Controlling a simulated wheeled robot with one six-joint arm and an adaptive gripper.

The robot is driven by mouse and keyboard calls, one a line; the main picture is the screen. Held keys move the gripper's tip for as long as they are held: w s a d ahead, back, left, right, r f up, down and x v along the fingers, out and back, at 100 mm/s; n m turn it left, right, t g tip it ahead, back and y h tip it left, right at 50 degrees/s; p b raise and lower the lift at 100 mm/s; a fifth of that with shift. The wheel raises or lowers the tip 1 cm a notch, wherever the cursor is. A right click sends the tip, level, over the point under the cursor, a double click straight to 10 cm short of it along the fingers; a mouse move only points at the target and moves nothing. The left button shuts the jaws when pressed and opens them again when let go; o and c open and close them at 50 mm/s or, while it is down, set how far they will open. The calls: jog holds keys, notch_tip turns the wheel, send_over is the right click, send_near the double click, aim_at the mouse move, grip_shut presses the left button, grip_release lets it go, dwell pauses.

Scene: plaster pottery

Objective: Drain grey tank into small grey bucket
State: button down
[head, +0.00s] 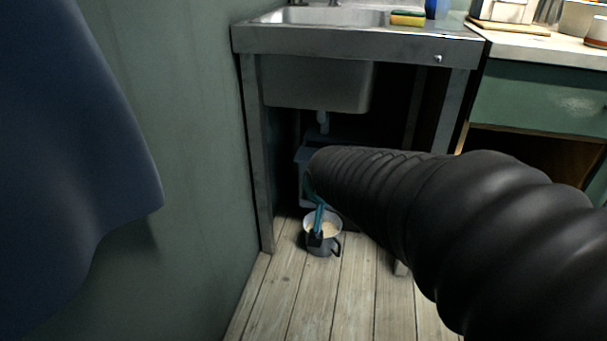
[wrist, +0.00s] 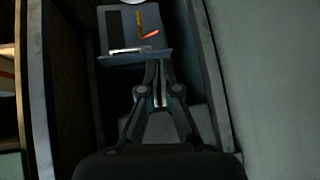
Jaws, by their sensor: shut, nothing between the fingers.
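The grey tank (head: 302,156) stands under the sink, mostly hidden behind my black sleeved arm in the head view. In the wrist view, what looks like the tank (wrist: 135,61) shows a grey front edge, with a yellow and red lever-like piece (wrist: 146,34) beyond it. The small grey bucket (head: 322,247) stands upright on the floor below, with a pale inside. A blue piece (head: 318,217) with a dark end hangs at the bucket's mouth; I cannot tell what it belongs to. My gripper (wrist: 158,66) is shut and empty, its tips at or near the tank's front edge.
The metal sink (head: 320,83) and its legs frame the narrow space around my arm. A green wall (head: 200,130) runs close on the left. A green cabinet (head: 535,103) stands at the right. The plank floor (head: 290,300) in front is clear.

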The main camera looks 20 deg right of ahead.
jog(key=w+d+f+m+t+p, duration=0.1)
jog(key=w+d+f+m+t, duration=0.15)
jog(key=w+d+f, duration=0.4)
jog(key=w+d+f+m+t, duration=0.1)
jog(key=w+d+f+m, duration=0.2)
jog(key=w, duration=0.6)
jog(key=w+d+f+m+t+y+p, duration=0.1)
jog(key=w+d+f+m+t+y, duration=0.2)
jog(key=f, duration=0.4)
jog(key=w+d+f+m+t+p, duration=0.1)
jog(key=d+f+m, duration=0.3)
jog(key=f, duration=0.2)
jog(key=w+a+f+b, duration=0.1)
jog(key=w+f, duration=0.2)
jog(key=w, duration=1)
jog(key=shift+w, duration=0.2)
